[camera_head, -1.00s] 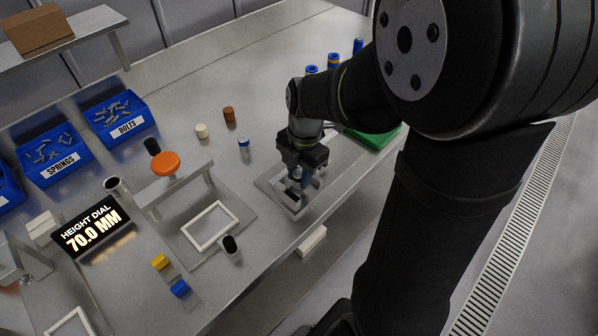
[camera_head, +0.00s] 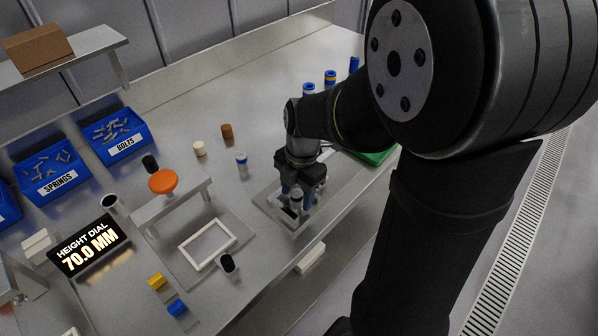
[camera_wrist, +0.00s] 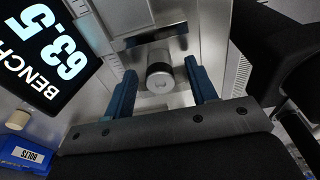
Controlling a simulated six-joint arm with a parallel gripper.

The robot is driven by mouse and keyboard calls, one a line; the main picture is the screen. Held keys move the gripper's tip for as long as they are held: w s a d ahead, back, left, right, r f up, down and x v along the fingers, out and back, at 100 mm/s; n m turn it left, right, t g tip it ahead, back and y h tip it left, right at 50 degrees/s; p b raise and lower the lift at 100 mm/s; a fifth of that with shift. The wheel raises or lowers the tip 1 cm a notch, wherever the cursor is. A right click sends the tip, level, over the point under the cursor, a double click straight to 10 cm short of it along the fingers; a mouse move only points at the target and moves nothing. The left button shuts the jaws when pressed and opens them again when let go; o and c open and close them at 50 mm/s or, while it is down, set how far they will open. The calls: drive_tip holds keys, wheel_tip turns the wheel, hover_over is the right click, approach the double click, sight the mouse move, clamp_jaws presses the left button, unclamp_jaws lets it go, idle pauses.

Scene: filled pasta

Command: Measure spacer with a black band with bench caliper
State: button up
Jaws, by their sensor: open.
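The spacer with a black band (camera_head: 296,200) stands on the bench caliper (camera_head: 272,213), at the near edge of the bench. In the wrist view the grey spacer (camera_wrist: 160,72) shows end-on with a dark band, by the metal caliper parts (camera_wrist: 150,38). My gripper (camera_head: 297,192) is open, with its blue fingers either side of the spacer. The wrist view shows clear gaps between the open fingers (camera_wrist: 163,88) and the spacer. A lit bench display (camera_wrist: 55,50) beside the caliper reads 63.5; part of its text is cut off. Whether both caliper jaws touch the spacer is unclear.
A height dial display (camera_head: 88,245) reads 70.0 MM, near a stand with an orange knob (camera_head: 163,181). A white frame (camera_head: 207,245) lies in front. Several small cylinders stand around, including a blue-topped one (camera_head: 241,160). Blue bins (camera_head: 118,137) line the back left.

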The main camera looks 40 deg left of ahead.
wheel_tip(320, 180, up, 17)
drive_tip(key=w, duration=0.2)
drive_tip(key=shift+f, duration=0.25)
drive_tip(key=f, duration=0.5)
drive_tip(key=s+f, duration=0.1)
drive_tip(key=f, duration=0.5)
drive_tip(key=s+f, duration=0.1)
drive_tip(key=f, duration=0.5)
drive_tip(key=shift+r, duration=0.15)
drive_tip(key=shift+r, duration=0.1)
